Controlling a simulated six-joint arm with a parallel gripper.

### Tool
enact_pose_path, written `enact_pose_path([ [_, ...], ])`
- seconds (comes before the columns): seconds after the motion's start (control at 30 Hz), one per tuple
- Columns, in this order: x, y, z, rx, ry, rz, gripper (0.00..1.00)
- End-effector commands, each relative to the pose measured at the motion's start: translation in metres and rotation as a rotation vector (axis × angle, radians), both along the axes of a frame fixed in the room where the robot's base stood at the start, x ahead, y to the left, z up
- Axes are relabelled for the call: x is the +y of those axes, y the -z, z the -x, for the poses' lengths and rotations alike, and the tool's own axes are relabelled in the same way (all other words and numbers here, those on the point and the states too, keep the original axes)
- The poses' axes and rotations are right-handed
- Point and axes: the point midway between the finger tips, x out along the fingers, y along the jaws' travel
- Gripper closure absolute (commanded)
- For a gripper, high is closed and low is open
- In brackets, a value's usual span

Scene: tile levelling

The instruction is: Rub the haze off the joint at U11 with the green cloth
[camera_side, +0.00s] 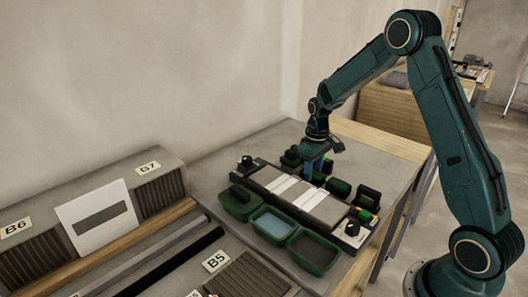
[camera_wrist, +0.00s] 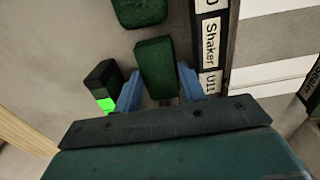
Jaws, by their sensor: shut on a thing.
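My gripper (camera_wrist: 158,82) has its two blue fingers closed on either side of a dark green fuzzy pad (camera_wrist: 154,62), which looks like the green cloth. In the side view my gripper (camera_side: 315,160) is low at the far edge of the tile board; its fingertips and the pad are hard to make out there. The U11 label (camera_wrist: 210,82) is on the dark rail just right of the pad, below a "Shaker" label. I cannot tell any haze on the joint.
Another dark green pad (camera_wrist: 140,12) lies near the held one. A dark block with a bright green patch (camera_wrist: 103,88) stands close to the left finger. In the side view green trays, one with bluish contents (camera_side: 272,224), line the near side of the board.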

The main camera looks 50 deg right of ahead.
Motion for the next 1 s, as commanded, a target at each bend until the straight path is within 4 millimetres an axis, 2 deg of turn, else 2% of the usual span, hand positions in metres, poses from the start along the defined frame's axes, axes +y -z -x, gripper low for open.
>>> enact_pose_path([
  [0.37,0.000,-0.003,0.000,-0.001,0.000,0.001,0.82],
  [1.0,0.000,-0.046,-0.001,-0.002,0.000,0.001,0.82],
])
